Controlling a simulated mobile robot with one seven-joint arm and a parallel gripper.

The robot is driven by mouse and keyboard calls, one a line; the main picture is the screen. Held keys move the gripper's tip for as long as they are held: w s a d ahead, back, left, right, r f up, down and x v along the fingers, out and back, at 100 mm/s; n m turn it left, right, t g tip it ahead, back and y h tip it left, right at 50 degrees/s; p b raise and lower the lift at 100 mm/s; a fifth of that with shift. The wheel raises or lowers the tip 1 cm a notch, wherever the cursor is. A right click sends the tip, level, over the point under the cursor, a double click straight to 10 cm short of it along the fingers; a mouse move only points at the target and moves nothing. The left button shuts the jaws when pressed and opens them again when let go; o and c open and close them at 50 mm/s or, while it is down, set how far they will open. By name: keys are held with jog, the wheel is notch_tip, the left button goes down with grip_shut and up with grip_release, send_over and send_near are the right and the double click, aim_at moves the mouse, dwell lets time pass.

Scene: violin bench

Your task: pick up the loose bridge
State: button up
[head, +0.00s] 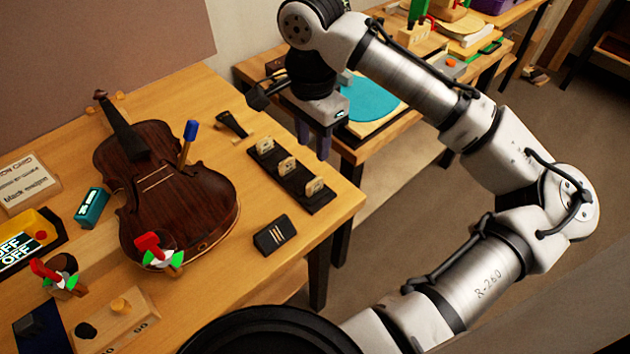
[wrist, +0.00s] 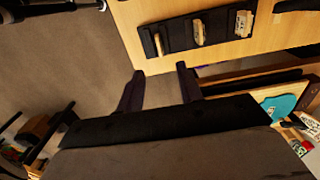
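A black rack (head: 276,173) lies near the bench's right edge with three small pale wooden bridges on it: a far one (head: 264,146), a middle one (head: 287,165) and a near one (head: 315,187). I cannot tell which bridge is loose. In the wrist view the rack (wrist: 176,38) is at the top, with bridges at its left (wrist: 158,43), middle (wrist: 199,32) and right (wrist: 243,23). My gripper (head: 313,142) hangs just off the bench edge, right of the rack. In the wrist view its fingers (wrist: 160,82) are apart with nothing between them.
A dark violin (head: 170,195) lies left of the rack, with a blue-handled tool (head: 187,142) on it. A small black block (head: 272,235) sits in front of the rack. A second bench with a turquoise disc (head: 368,100) stands behind my gripper. Bare floor lies right of the bench.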

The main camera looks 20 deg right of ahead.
send_over(315, 181)
notch_tip(315, 181, down, 5)
jog(key=shift+w+a+f, duration=0.1)
jog(key=shift+w+a, duration=0.05)
jog(key=shift+f+p, duration=0.9)
jog(key=shift+f, duration=1.85)
grip_shut()
